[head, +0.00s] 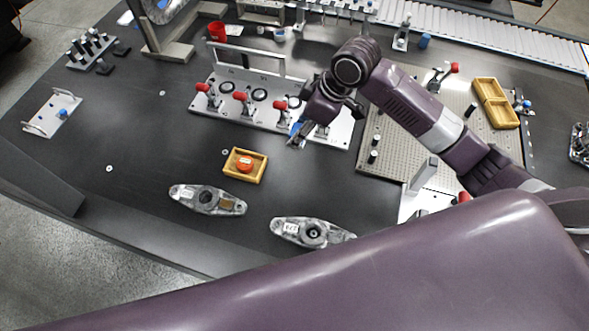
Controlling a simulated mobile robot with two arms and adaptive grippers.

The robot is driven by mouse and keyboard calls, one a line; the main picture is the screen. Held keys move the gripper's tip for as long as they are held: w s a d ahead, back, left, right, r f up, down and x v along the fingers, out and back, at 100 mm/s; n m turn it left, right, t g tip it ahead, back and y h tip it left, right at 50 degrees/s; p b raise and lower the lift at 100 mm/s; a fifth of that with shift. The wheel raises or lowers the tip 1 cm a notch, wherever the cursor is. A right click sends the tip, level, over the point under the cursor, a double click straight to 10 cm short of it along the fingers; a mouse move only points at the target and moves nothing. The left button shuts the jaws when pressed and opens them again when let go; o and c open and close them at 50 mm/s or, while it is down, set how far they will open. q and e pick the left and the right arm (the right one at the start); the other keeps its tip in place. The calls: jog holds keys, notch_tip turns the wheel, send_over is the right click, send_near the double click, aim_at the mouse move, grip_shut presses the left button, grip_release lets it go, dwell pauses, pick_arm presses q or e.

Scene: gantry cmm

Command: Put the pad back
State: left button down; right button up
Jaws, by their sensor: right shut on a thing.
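My right gripper (299,134) hangs over the front right part of the grey clamp fixture (225,104), fingers pointing down. It is shut on a small blue thing (296,127), mostly hidden by the fingers; I cannot tell for certain that this is the pad. Whether it touches the fixture is also unclear. A small yellow tray (233,173) with a round orange-red piece (244,164) in it lies in front of the fixture. My left gripper is out of view.
Two grey metal castings (208,200) (300,230) lie near the table's front edge. Red-handled clamps (240,98) stand on the fixture. A perforated plate (400,135) and a two-part yellow tray (495,103) are to the right.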

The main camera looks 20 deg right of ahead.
jog(key=p, duration=0.2)
send_over(294, 176)
jog(key=d, duration=0.1)
jog(key=f, duration=1.4)
jog(key=shift+s+d+f, duration=0.1)
jog(key=shift+s, duration=0.25)
notch_tip(294, 176, down, 5)
jog(key=shift+f, duration=0.15)
jog(key=o, duration=1)
